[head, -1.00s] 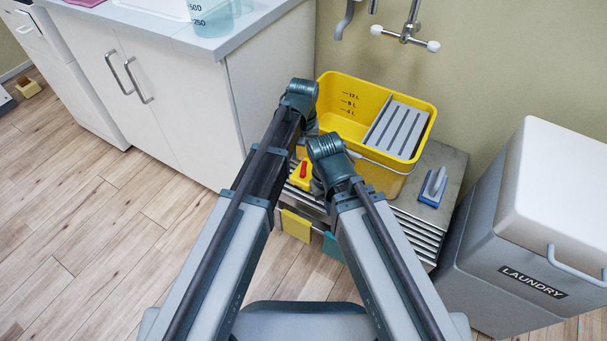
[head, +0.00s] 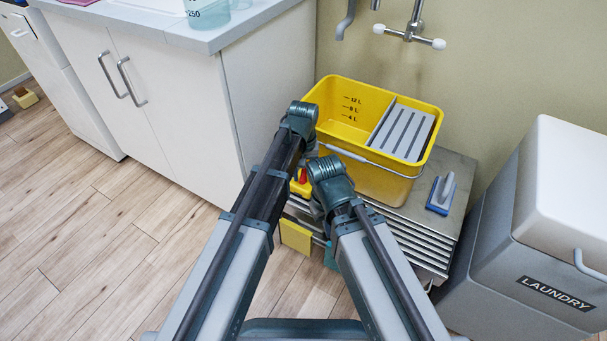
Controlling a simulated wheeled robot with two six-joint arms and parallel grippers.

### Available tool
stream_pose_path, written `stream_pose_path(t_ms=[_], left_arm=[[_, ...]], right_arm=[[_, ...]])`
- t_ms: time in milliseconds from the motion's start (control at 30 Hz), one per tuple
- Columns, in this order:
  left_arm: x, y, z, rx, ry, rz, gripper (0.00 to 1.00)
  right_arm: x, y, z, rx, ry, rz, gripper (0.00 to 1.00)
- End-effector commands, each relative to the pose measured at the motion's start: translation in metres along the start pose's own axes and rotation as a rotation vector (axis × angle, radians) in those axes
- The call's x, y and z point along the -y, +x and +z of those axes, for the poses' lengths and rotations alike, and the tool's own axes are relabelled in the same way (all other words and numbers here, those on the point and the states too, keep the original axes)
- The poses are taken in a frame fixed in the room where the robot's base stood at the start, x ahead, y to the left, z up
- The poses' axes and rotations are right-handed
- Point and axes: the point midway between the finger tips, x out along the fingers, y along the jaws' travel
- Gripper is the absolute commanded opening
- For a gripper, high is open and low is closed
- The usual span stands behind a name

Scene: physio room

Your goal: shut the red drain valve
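The yellow bucket (head: 335,100) stands on a grey slatted metal stand by the wall, with litre marks inside and a grey slotted insert at its right. The red drain valve (head: 302,175) is a small red handle on a yellow fitting low at the bucket's left. It shows between my two arms and is partly covered by them. My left gripper (head: 309,150) is mostly hidden below its wrist, close above the valve; its fingers cannot be made out. My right arm's wrist is just right of the valve, and its gripper is hidden beneath it.
A blue-grey scrubbing tool (head: 441,193) lies on the stand (head: 455,175). A yellow cloth (head: 296,236) hangs at its front. A white cabinet (head: 190,110) is close on the left, a laundry bin (head: 540,240) on the right. Wall taps (head: 410,35) are above.

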Motion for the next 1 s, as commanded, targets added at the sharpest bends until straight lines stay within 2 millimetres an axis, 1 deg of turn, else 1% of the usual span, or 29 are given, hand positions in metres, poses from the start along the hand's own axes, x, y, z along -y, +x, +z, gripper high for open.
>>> stream_pose_path(t_ms=[33, 167, 200, 500, 667, 867, 1000], left_arm=[[0.0000, 0.0000, 0.0000, 0.000, 0.000, 0.000, 0.31], [0.0000, 0.0000, 0.0000, 0.000, 0.000, 0.000, 0.08], [0.0000, 0.0000, 0.0000, 0.000, 0.000, 0.000, 0.01], [0.0000, 0.0001, -0.0001, 0.000, -0.004, 0.000, 0.00], [0.0001, 0.0001, -0.0001, 0.000, -0.041, 0.000, 0.00], [0.0001, 0.0002, -0.0001, 0.000, -0.162, 0.000, 0.00], [0.0003, 0.0002, -0.0002, 0.000, -0.286, 0.000, 0.00]], right_arm=[[0.0000, 0.0000, 0.0000, 0.000, 0.000, 0.000, 0.00], [0.0000, 0.0000, 0.0000, 0.000, 0.000, 0.000, 0.00], [0.0000, 0.0000, 0.0000, 0.000, 0.000, 0.000, 0.00], [0.0000, 0.0001, 0.0000, 0.000, 0.000, 0.000, 0.00], [0.0000, 0.0001, 0.0000, 0.000, 0.000, 0.000, 0.00], [0.0000, 0.0002, 0.0000, 0.000, 0.000, 0.000, 0.00], [0.0000, 0.0002, 0.0000, 0.000, 0.000, 0.000, 0.00]])
